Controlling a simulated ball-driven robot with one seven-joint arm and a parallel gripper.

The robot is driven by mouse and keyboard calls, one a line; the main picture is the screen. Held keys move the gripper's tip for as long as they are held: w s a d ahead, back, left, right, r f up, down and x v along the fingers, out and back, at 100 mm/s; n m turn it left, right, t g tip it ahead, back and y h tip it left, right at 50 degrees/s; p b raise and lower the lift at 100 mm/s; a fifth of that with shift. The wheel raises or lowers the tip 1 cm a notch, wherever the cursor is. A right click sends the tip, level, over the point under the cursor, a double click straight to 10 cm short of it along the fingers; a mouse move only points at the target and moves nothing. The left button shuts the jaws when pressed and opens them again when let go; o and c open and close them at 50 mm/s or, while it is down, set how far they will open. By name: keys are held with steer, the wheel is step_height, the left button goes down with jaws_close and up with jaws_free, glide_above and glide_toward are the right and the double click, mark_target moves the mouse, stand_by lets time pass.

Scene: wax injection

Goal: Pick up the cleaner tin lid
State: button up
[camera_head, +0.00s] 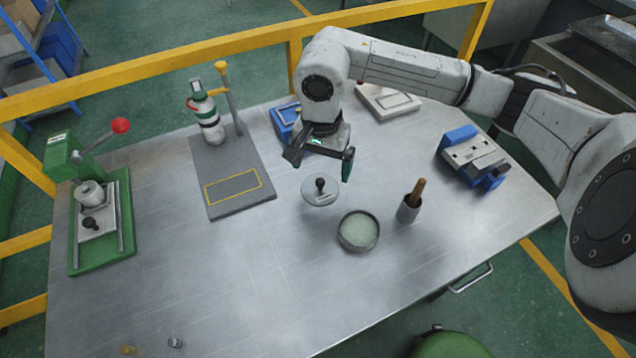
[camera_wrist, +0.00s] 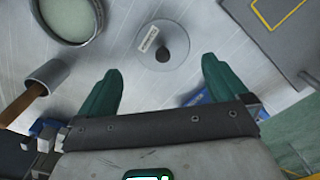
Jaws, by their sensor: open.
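The cleaner tin lid (camera_head: 322,197) is a flat, clear-grey disc with a dark knob, lying on the metal table (camera_head: 250,290). In the wrist view the lid (camera_wrist: 152,32) carries a small white label beside its knob and lies beyond the fingertips, between their lines. The open cleaner tin (camera_head: 358,231), holding pale green contents, stands just right of and nearer than the lid; it also shows in the wrist view (camera_wrist: 68,18). My gripper (camera_head: 320,160) is open and empty, above and behind the lid, apart from it. Its two green fingers (camera_wrist: 160,78) are spread wide.
A small cup with a wooden-handled tool (camera_head: 408,208) stands right of the tin. A grey stand with a bottle (camera_head: 208,118) is at left, a green lever press (camera_head: 100,215) farther left. Blue-and-grey blocks (camera_head: 472,157) lie at right. The front table is mostly clear.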

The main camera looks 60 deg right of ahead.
mark_target(320, 181)
steer(key=shift+w+d+f+p, duration=0.1)
steer(key=shift+f+p, duration=0.35)
steer(key=shift+f, duration=1.25)
steer(key=shift+w+d+f+p, duration=0.1)
steer(key=shift+f+p, duration=0.3)
steer(key=shift+f, duration=1.3)
steer(key=c, duration=0.8)
